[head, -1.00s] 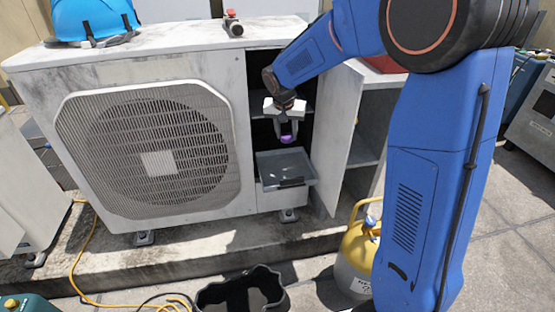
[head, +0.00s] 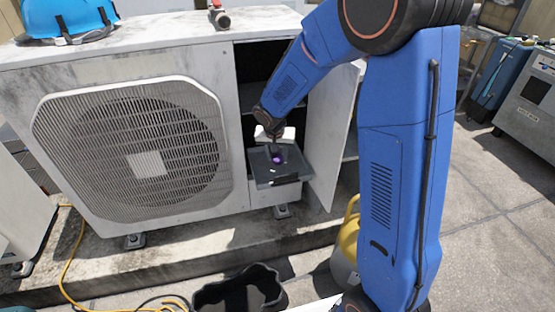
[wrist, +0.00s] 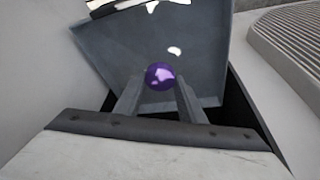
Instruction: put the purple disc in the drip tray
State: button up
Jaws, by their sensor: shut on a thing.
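The purple disc (wrist: 160,76) is between the two fingertips of my gripper (wrist: 158,88) in the wrist view. In the head view the disc (head: 278,160) shows small and purple below my gripper (head: 276,152), over the drip tray. My gripper is shut on the disc. The drip tray (head: 262,176) is a grey, open tray at the front of the condenser's open bay. In the wrist view the tray (wrist: 205,60) fills the area behind the disc. I cannot tell whether the disc touches the tray floor.
The condenser's fan grille (head: 150,160) is left of the tray, and its open door panel (head: 328,140) stands close on the right. A black bucket (head: 240,292) and a yellow cylinder (head: 347,240) stand in front. A blue hard hat (head: 68,15) lies on top.

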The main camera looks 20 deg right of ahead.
jog(key=shift+f, duration=1)
jog(key=shift+f, duration=0.1)
jog(key=o, duration=1)
jog(key=shift+o, duration=0.2)
jog(key=v, duration=1.2)
jog(key=s+d+r, duration=0.4)
jog(key=s+r, duration=0.2)
jog(key=s, duration=0.2)
jog(key=s+d+r+n, duration=0.2)
jog(key=s+d, duration=0.1)
jog(key=s, duration=0.9)
jog(key=s+d+r+n+t+y, duration=0.1)
jog(key=s+d+r+n, duration=0.1)
jog(key=s, duration=1.1)
jog(key=shift+s+d+r+t+y, duration=0.25)
jog(key=shift+s+d+t+y, duration=0.05)
jog(key=shift+d, duration=0.2)
